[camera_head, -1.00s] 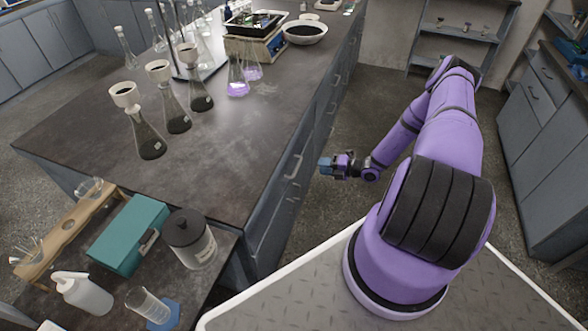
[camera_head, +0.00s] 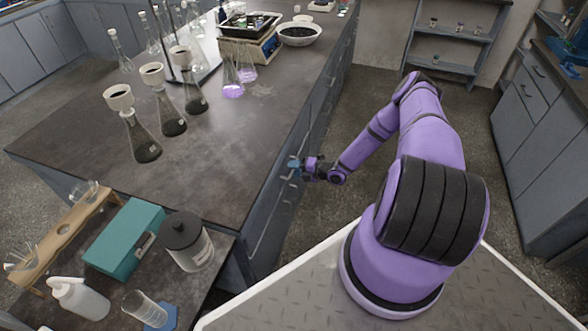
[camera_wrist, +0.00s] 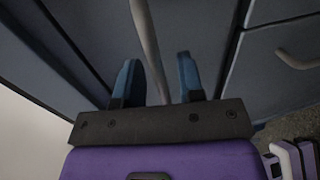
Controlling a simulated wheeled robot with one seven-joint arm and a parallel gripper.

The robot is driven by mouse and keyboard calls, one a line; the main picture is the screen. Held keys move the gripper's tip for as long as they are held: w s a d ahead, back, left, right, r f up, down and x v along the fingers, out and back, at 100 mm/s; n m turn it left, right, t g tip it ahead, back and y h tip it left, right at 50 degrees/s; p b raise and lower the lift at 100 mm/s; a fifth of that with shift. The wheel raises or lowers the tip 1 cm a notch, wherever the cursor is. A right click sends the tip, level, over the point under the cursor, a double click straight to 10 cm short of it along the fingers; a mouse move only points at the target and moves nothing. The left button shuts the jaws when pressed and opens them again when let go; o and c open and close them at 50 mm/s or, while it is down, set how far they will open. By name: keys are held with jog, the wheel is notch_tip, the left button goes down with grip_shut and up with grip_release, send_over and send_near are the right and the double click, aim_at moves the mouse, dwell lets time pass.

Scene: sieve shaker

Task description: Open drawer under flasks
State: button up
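Several conical flasks (camera_head: 143,142) with dark contents stand on the bench top; some carry white funnels. Below them is the grey bench side with drawer fronts (camera_head: 265,202). My gripper (camera_head: 293,163) is at this side, with its blue fingers close to a drawer front. In the wrist view, a grey bar handle (camera_wrist: 147,40) runs between the two fingers of my gripper (camera_wrist: 158,72). The fingers are apart, one on each side of the bar, with visible gaps. The drawer looks closed. In the head view my gripper hides most of the handle.
A second handle (camera_wrist: 297,60) is on the neighbouring front in the wrist view. A side table with a teal box (camera_head: 124,240) and a dark-lidded jar (camera_head: 188,244) stands at lower left. The floor (camera_head: 355,135) between bench and shelves is clear.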

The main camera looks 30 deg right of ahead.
jog(key=shift+w+a, duration=0.1)
jog(key=shift+w, duration=0.05)
grip_shut()
jog(key=f+v, duration=0.3)
jog(key=v, duration=1.4)
jog(key=s+f+v, duration=0.1)
jog(key=f+v, duration=0.2)
jog(key=v, duration=1.4)
jog(key=shift+s+d+f, duration=0.15)
jog(key=shift+d+f, duration=0.15)
grip_release()
